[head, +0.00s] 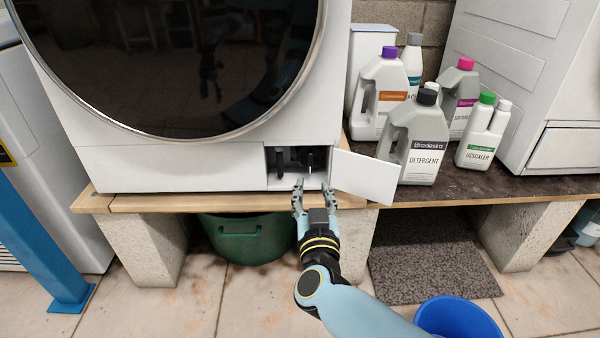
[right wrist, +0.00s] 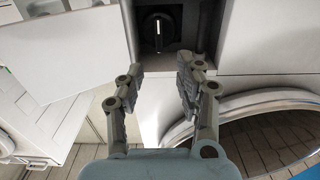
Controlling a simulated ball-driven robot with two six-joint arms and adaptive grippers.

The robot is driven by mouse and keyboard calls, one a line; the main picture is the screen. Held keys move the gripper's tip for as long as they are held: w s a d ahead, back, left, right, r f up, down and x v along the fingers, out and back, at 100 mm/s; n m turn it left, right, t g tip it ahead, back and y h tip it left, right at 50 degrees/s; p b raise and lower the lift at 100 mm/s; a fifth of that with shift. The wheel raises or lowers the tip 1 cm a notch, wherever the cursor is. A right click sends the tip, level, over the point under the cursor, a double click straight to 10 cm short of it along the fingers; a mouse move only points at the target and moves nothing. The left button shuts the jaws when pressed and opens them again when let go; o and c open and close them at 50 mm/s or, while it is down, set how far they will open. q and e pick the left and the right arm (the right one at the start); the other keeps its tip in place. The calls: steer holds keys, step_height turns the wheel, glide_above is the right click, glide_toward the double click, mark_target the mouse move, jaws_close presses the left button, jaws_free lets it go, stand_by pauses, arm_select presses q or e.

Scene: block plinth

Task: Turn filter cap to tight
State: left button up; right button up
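The dark round filter cap (head: 311,160) sits inside an open compartment low on the front of the white washing machine (head: 200,165). In the right wrist view the cap (right wrist: 158,34) shows a white bar mark standing close to upright. The compartment's white flap (head: 364,176) hangs open to the right; it also shows in the right wrist view (right wrist: 75,45). My right gripper (head: 313,187) is open and empty just in front of the compartment, its fingers pointing at the cap without touching it. In the right wrist view the fingertips (right wrist: 161,64) are spread below the cap. My left gripper is out of view.
The machine stands on a wooden board (head: 150,203) over concrete blocks (head: 145,243). A grey detergent bottle (head: 420,135) and several other bottles stand right of the flap. A green tub (head: 250,238) is under the board, and a blue bucket (head: 457,318) stands on the floor.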

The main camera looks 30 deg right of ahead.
mark_target(310, 162)
steer(key=b+x, duration=0.2)
steer(key=x, duration=0.7)
steer(key=shift+f+b, duration=0.1)
steer(key=shift+b, duration=0.2)
steer(key=shift+w+d, duration=0.2)
steer(key=shift+w, duration=0.1)
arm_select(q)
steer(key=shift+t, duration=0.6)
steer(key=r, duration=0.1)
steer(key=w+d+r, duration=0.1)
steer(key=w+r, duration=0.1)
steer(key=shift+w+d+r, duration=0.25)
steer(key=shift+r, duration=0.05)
arm_select(e)
steer(key=shift+c, duration=0.3)
jaws_close()
